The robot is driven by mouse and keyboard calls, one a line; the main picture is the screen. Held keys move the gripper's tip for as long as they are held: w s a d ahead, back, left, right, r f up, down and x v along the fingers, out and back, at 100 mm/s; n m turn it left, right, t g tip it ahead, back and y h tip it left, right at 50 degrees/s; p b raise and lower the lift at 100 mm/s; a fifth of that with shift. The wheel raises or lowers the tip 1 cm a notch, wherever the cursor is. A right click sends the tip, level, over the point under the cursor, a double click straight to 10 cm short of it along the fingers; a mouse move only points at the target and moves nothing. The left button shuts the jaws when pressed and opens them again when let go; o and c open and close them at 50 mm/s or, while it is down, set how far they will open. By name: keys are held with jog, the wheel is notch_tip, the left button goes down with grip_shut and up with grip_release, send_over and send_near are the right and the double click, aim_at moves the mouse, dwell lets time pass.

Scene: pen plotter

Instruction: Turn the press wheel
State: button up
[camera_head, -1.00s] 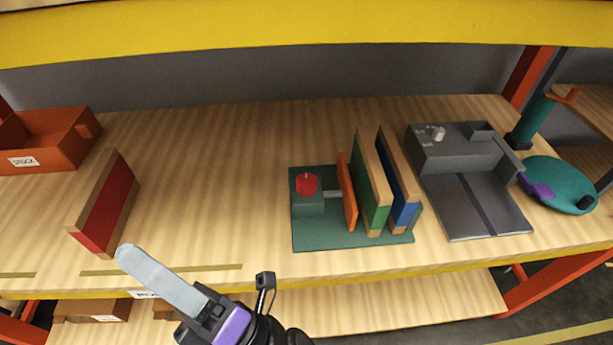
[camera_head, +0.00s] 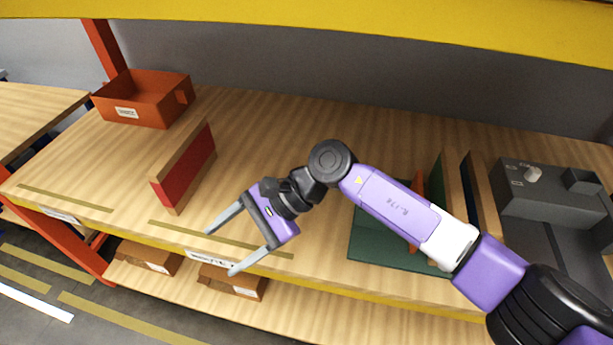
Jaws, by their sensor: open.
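The press is a dark green base (camera_head: 372,244) on the shelf, with an orange plate (camera_head: 417,180) standing on it. My arm crosses in front of the press and hides its end block and the red knob, so no wheel can be seen now. Upright boards (camera_head: 449,170) stand behind the arm at the orange plate's right. My gripper (camera_head: 220,252) is open and empty, well left of the press. Its two fingers point left and down, near the front edge of the shelf.
A red-faced board (camera_head: 184,178) stands upright left of my gripper. An orange bin (camera_head: 143,101) is at the back left. A grey machine (camera_head: 545,197) stands at the right. Cardboard boxes (camera_head: 232,281) sit on the lower shelf. The shelf behind my gripper is clear.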

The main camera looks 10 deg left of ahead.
jog(key=w+d+r+n+t+h, duration=0.1)
jog(key=w+d+t+h, duration=0.1)
jog(key=w+d, duration=0.6)
jog(key=w+d+r+n+t+h, duration=0.1)
jog(key=w+d+r+t+h, duration=0.1)
jog(key=w+d+h, duration=0.2)
jog(key=w+d+r+n+t+h, duration=0.1)
jog(key=w+d+r+t+h, duration=0.1)
jog(key=w+d, duration=0.9)
jog(key=shift+w+d+n+t+h+b, duration=0.2)
jog(key=shift+d+h, duration=0.15)
jog(key=shift+d, duration=0.45)
jog(key=shift+w+d+n+t+h+b, duration=0.15)
jog(key=shift+d+h, duration=0.2)
jog(key=shift+d, duration=0.4)
jog(key=shift+w+d+f, duration=0.1)
jog(key=shift+d, duration=0.05)
notch_tip(320, 180, down, 7)
jog(key=shift+f+p, duration=0.2)
jog(key=shift+p, duration=0.3)
jog(key=shift+c, duration=0.4)
jog(key=c, duration=1.3)
